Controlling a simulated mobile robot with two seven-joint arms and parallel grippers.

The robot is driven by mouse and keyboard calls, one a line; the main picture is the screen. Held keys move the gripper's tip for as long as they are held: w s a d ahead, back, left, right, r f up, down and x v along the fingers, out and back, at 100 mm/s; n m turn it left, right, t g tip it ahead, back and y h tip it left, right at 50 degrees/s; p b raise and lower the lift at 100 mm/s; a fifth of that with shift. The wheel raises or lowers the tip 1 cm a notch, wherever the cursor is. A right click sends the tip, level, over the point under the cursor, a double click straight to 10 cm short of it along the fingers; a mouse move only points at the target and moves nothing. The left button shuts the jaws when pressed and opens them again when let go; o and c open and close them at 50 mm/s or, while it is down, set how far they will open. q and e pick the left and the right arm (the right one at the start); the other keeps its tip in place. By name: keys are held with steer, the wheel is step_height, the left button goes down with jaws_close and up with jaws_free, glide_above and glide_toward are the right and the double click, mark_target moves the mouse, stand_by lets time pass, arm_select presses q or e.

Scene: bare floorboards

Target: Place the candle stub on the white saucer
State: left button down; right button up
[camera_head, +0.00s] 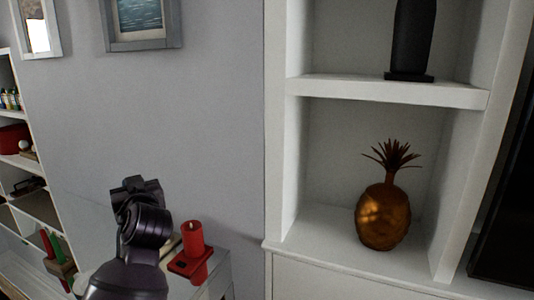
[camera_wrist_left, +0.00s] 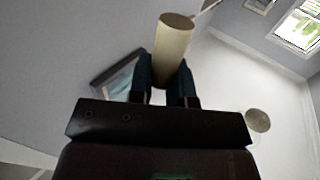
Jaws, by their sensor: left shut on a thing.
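The candle stub (camera_wrist_left: 174,38) is a pale cream cylinder in the left wrist view. My left gripper (camera_wrist_left: 167,80) is shut on it, with a dark finger on each side of its lower part. In the head view my dark left arm reaches in at the lower left and hides the gripper. A small pale piece beside the arm, left of a red candle, may be the stub. I cannot make out the white saucer in either view. My right gripper is in neither view.
The red candle (camera_head: 193,238) stands on a red square holder (camera_head: 190,264) close to my left arm. A golden pineapple ornament (camera_head: 383,218) stands in the white shelf unit (camera_head: 385,93). Another shelf with small items is at the far left.

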arm_select(q)
steer(key=s+d+f+m+t+h, duration=0.1)
steer(key=s+d+f+m+h, duration=0.2)
steer(key=s+f, duration=0.4)
steer(key=s+d+f+m+t+h, duration=0.2)
steer(key=s+d+f+h, duration=0.3)
steer(key=f, duration=0.6)
steer(key=s+m+h, duration=0.1)
steer(key=s+h, duration=0.1)
steer(key=s, duration=0.1)
steer(key=shift+s+d+f+m, duration=0.3)
steer(key=shift+d+m, duration=0.05)
steer(key=shift+m, duration=0.05)
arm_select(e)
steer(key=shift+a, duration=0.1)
